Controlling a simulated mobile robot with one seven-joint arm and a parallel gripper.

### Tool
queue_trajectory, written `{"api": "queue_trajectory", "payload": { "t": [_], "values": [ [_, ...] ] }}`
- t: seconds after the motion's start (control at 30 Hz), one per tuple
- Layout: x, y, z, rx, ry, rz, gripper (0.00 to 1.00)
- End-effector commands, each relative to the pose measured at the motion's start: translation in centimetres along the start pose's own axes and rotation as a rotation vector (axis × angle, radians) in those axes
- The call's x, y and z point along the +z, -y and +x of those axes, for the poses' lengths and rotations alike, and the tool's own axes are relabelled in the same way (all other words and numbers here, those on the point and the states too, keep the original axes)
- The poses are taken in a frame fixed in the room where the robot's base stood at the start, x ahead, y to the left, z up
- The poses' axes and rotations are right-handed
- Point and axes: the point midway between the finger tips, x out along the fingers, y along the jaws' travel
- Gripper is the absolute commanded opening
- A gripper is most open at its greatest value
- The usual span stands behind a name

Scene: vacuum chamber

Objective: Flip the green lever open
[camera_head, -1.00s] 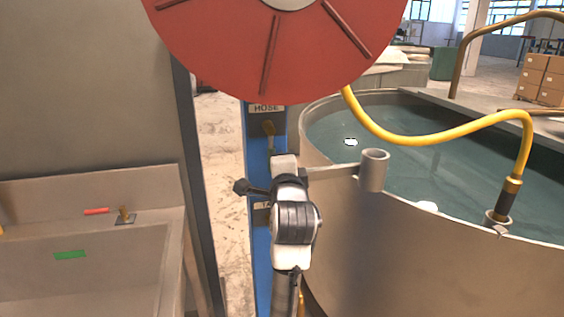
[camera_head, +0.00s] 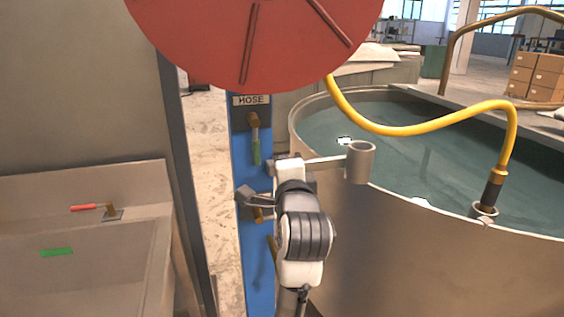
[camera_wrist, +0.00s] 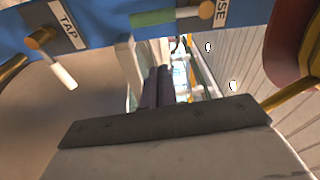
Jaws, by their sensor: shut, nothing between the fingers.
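A blue post (camera_head: 240,165) carries a HOSE label (camera_head: 252,100) with a brass valve (camera_head: 253,120) below it. Its green lever (camera_head: 256,150) hangs straight down. In the wrist view the green lever (camera_wrist: 155,18) lies along the blue post, with its metal rod running toward the HOSE label. My gripper (camera_head: 243,196) is shut and empty, below the green lever and apart from it in the head view. My wrist hides part of the post.
A TAP label (camera_wrist: 68,22) and a pale-ended lever (camera_wrist: 62,70) show in the wrist view. A red reel (camera_head: 250,40) hangs above. A steel water tank (camera_head: 400,240) stands right, with a yellow hose (camera_head: 420,128). A sink at left has a green strip (camera_head: 57,252) and red handle (camera_head: 84,207).

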Motion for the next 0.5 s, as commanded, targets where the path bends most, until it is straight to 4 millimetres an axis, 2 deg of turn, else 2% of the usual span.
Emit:
{"api": "queue_trajectory", "payload": {
  "t": [0.1, 0.2, 0.5],
  "values": [
    [-0.1, -0.1, -1.6, -0.001, -0.003, 0.001, 0.00],
    [-0.1, 0.0, -2.4, 0.000, -0.002, 0.001, 0.00],
    [-0.1, 0.1, -2.7, 0.001, -0.002, 0.001, 0.00]
  ]
}}
